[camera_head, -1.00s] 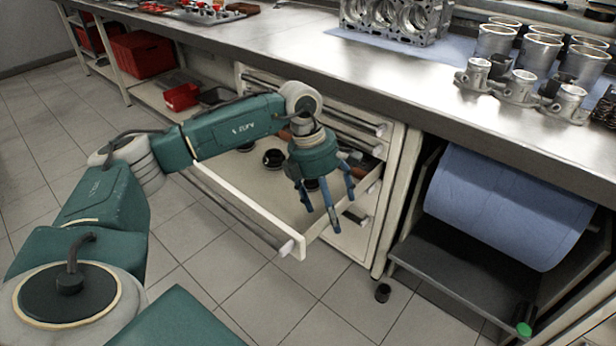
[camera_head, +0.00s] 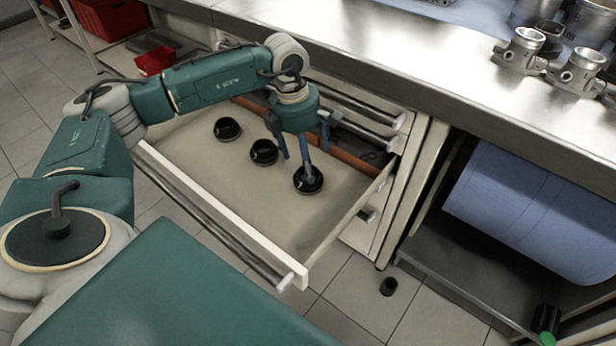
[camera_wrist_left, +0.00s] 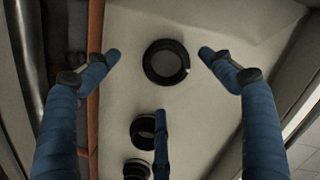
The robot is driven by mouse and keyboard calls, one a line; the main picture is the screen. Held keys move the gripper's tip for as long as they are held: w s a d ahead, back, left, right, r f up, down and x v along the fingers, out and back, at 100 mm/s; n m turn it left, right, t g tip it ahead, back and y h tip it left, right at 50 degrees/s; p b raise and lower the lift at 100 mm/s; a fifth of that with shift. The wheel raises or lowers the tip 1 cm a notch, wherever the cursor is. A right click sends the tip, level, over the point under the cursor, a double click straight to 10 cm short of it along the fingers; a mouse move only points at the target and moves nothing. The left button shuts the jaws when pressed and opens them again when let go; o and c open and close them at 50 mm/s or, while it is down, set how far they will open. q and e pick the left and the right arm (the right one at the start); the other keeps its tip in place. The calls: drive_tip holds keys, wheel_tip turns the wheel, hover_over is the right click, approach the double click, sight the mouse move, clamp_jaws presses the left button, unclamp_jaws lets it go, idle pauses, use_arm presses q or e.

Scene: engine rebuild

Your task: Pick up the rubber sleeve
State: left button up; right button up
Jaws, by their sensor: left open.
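Several black rings stand in the open drawer (camera_head: 190,163); they look like rubber sleeves. One black ring (camera_head: 308,179) lies at the drawer's right end, another (camera_head: 263,152) near the middle and a third (camera_head: 227,129) farther left. My left gripper (camera_head: 306,160) is over the right-end ring, pointing down, its fingers open and partly covering it. In the left wrist view, a ring (camera_wrist_left: 166,62) lies between the two spread upper fingertips, with no visible contact. The third finger partly covers a second ring (camera_wrist_left: 143,131). My right gripper is out of view.
A small black cylinder (camera_head: 388,286) stands on the floor right of the drawer. The steel countertop (camera_head: 400,75) overhangs the drawer's back. An orange-brown strip (camera_head: 352,160) runs along the drawer's rear. A blue roll (camera_head: 535,215) sits on a shelf at right.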

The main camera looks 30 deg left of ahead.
sight(302, 187)
use_arm(q)
drive_tip(key=shift+f, duration=0.85)
drive_tip(key=f, duration=0.3)
drive_tip(key=shift+s+d+f, duration=0.25)
drive_tip(key=shift+w+f+b, duration=0.1)
drive_tip(key=shift+f+b, duration=0.2)
drive_tip(key=shift+f, duration=0.15)
drive_tip(key=c, duration=1.2)
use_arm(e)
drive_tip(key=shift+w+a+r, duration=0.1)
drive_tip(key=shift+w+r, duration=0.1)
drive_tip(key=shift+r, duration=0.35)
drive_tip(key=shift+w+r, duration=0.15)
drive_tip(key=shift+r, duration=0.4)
